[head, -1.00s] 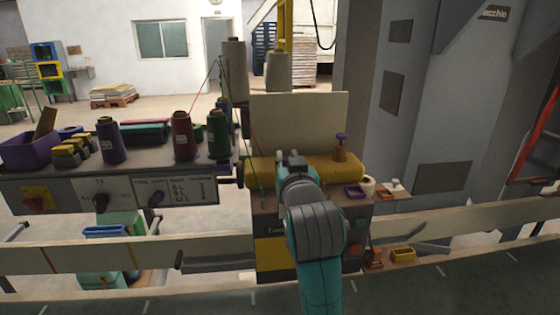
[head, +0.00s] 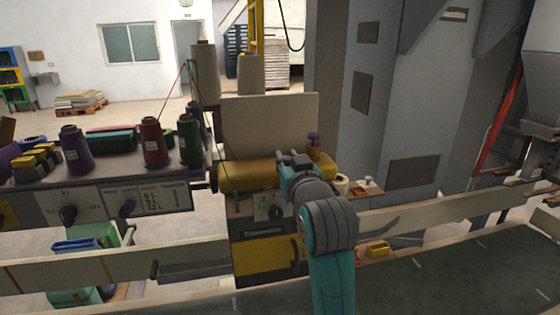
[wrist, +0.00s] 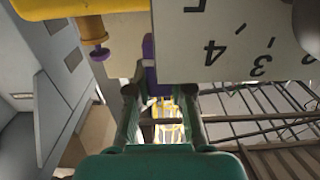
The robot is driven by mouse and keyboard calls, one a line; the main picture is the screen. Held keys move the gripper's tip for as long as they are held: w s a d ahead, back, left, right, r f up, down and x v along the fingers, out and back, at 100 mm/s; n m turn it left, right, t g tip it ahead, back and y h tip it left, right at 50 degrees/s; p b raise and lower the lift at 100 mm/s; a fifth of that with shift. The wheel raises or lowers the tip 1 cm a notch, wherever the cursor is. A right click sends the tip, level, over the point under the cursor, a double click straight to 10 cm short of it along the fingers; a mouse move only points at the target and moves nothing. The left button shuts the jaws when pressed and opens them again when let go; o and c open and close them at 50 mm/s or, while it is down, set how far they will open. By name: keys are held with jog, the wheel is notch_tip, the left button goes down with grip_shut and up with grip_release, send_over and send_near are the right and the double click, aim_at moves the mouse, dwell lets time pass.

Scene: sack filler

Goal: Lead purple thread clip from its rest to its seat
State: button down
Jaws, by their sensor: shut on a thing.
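The purple thread clip (wrist: 150,76) shows in the wrist view as a narrow purple piece between my fingertips, reaching up beyond them. My gripper (wrist: 158,95) is shut on it. In the head view my gripper (head: 294,160) is in front of the yellow cylinder of the sewing head (head: 245,177), left of a brown post with a purple knob (head: 314,139). The clip is hidden from the head camera behind my gripper and arm. I cannot make out its seat.
A white numbered plate (wrist: 235,40) is close on the right in the wrist view. The purple-knobbed post (wrist: 97,50) is at upper left there. Thread spools (head: 152,142) stand on the left bench. A pale conveyor rail (head: 120,262) runs across the front.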

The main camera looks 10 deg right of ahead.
jog(key=shift+d, duration=1.6)
jog(key=shift+f, duration=2.3)
jog(key=shift+f, duration=0.1)
